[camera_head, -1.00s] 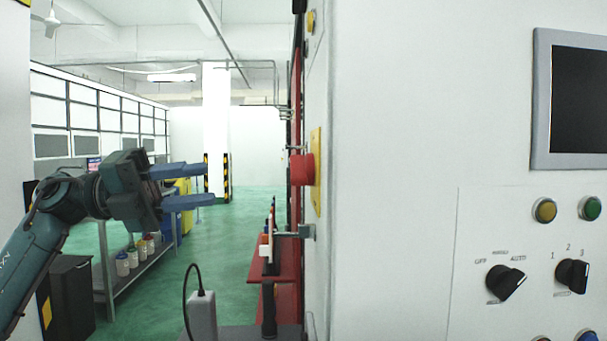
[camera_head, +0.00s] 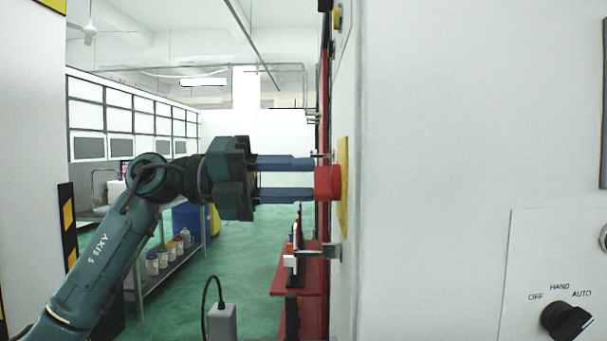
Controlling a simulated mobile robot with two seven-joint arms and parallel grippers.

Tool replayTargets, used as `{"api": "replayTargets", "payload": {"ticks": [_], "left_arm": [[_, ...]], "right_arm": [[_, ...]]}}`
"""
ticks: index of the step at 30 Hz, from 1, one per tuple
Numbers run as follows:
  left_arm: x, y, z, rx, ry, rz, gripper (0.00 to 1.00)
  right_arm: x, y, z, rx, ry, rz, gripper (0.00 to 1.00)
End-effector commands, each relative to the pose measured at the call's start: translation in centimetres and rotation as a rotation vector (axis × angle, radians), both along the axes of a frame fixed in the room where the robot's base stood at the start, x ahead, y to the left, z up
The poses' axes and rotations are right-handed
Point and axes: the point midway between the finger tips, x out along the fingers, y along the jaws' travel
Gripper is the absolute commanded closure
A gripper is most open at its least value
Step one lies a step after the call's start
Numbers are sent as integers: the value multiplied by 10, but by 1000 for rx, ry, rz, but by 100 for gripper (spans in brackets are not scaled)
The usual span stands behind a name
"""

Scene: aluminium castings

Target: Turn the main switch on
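The main switch is a red knob (camera_head: 328,183) on a yellow plate (camera_head: 344,186), on the side face of the white cabinet (camera_head: 440,130). My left gripper (camera_head: 312,179) comes in from the left, level with the knob. Its two blue fingers are apart, one above the other, with their tips at the knob's left edge. I cannot tell whether they touch it or lie beside it in depth. My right gripper is not in view.
A black selector knob (camera_head: 566,320) marked OFF, HAND, AUTO is on the cabinet's front at lower right. A latch handle (camera_head: 318,252) sticks out below the red knob. A grey box with a cable (camera_head: 221,321) stands at the bottom. A shelf with jars (camera_head: 168,258) is farther back.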

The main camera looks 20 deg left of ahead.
Motion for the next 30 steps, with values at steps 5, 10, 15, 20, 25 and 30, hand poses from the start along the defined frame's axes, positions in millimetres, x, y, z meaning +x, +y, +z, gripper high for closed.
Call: {"api": "replayTargets", "payload": {"ticks": [5,10,15,20,25,30], "left_arm": [[3,-12,0,-1,-1,0,66],[4,-14,0,0,-1,0,66],[4,-14,0,0,-1,0,70],[4,-14,0,0,-1,0,84],[4,-14,0,0,-1,0,97],[4,-14,0,0,-1,0,100]], "right_arm": [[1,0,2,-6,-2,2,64],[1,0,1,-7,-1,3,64],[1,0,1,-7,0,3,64],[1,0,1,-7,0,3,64],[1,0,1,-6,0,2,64],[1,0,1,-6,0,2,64]]}}
